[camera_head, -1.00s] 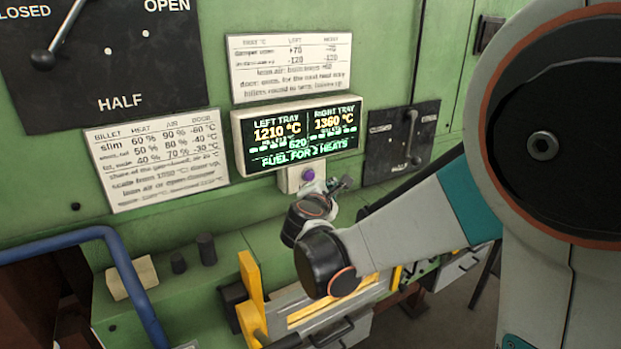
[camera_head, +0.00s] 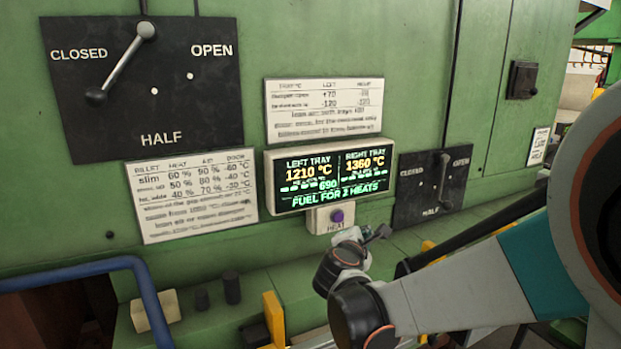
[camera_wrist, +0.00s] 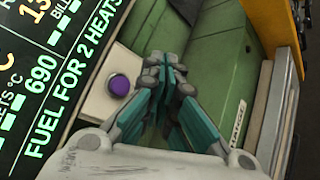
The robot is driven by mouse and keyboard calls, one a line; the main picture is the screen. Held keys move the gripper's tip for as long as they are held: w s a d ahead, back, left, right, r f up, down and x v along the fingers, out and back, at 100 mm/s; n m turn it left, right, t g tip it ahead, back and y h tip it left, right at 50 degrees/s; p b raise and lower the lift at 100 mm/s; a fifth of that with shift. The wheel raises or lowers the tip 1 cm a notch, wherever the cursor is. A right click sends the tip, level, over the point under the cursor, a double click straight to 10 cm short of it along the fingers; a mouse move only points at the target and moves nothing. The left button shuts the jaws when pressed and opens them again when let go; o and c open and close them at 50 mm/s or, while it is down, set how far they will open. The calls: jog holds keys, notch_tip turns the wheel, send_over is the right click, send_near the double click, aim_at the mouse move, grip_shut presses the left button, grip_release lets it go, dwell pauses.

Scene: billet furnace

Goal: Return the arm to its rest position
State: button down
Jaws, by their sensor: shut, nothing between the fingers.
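My gripper (camera_wrist: 163,82) is shut and empty in the wrist view, its teal and grey fingers together. It points past the purple heat button (camera_wrist: 119,85), which sits on a pale box to the left of the fingers. In the head view my gripper (camera_head: 377,233) is small and partly hidden by my wrist, just below and right of the button (camera_head: 337,216). I cannot tell whether the fingers touch the box. My arm reaches in from the right side of the head view, bent, with its large joint at the right edge.
A lever panel (camera_head: 190,120) is at the left, a smaller one (camera_head: 420,196) at the right. A blue pipe (camera_head: 70,272) and a yellow part (camera_head: 273,318) stand below.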

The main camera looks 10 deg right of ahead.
jog(key=s+f+m+g+y+b, duration=0.3)
jog(key=s+f+m+b, duration=0.6)
jog(key=s+f+b, duration=0.2)
jog(key=s+a+f+m+g+y+b, duration=0.1)
jog(key=s+f+m+g+y+b, duration=0.2)
jog(key=s+f+m+b, duration=0.6)
jog(key=s+f+b, duration=0.1)
jog(key=s+f, duration=0.2)
jog(key=s, duration=0.2)
jog(key=s+f+y, duration=0.1)
jog(key=s+f, duration=0.2)
jog(key=s, duration=0.3)
jog(key=shift+s+f+m+g+b, duration=0.15)
jog(key=shift+f+m+g+b, duration=0.15)
jog(key=shift+b, duration=0.1)
